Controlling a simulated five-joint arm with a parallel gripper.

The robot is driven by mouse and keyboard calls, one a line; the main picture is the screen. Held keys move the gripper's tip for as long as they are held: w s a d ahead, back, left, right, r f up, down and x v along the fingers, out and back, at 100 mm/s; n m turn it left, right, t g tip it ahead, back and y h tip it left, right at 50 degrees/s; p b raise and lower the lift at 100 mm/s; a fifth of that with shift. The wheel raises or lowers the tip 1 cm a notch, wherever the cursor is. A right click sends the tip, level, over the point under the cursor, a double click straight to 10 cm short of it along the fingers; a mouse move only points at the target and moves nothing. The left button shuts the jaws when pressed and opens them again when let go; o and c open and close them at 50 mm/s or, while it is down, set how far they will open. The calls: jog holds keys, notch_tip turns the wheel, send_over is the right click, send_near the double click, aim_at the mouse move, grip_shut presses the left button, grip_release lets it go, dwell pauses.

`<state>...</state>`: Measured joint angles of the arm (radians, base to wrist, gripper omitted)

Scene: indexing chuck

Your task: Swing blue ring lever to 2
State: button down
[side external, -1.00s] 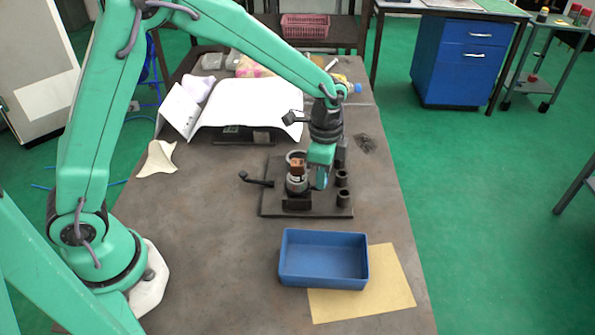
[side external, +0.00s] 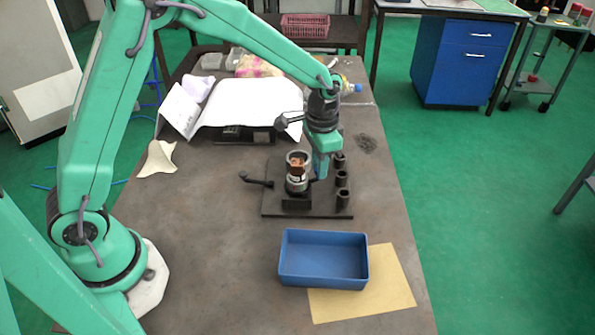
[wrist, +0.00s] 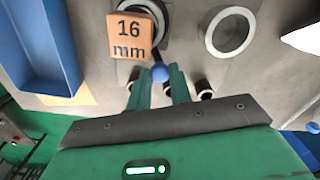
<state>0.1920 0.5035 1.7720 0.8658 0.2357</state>
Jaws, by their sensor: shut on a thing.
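The chuck (side external: 298,184) stands on a dark base plate (side external: 275,207). An orange-brown block marked "16 mm" (wrist: 131,37) sits at the chuck's top, and it also shows in the side view (side external: 298,167). My gripper (side external: 320,175) points down just right of the chuck. In the wrist view its two fingers (wrist: 159,80) are on either side of the blue ball knob (wrist: 160,73) of the ring lever. The lever's arm is mostly hidden by the block and fingers. I cannot read any position numbers.
Several short dark sockets (side external: 342,179) stand along the plate's right side. A black crank handle (side external: 257,180) sticks out left. A blue tray (side external: 323,277) on yellow paper (side external: 388,285) is in front. A grey ring (wrist: 230,32) shows in the wrist view. The table front left is clear.

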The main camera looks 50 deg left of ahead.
jog(key=c, duration=1.3)
grip_release()
jog(key=shift+o, duration=0.2)
jog(key=shift+r, duration=0.15)
jog(key=shift+r, duration=3.75)
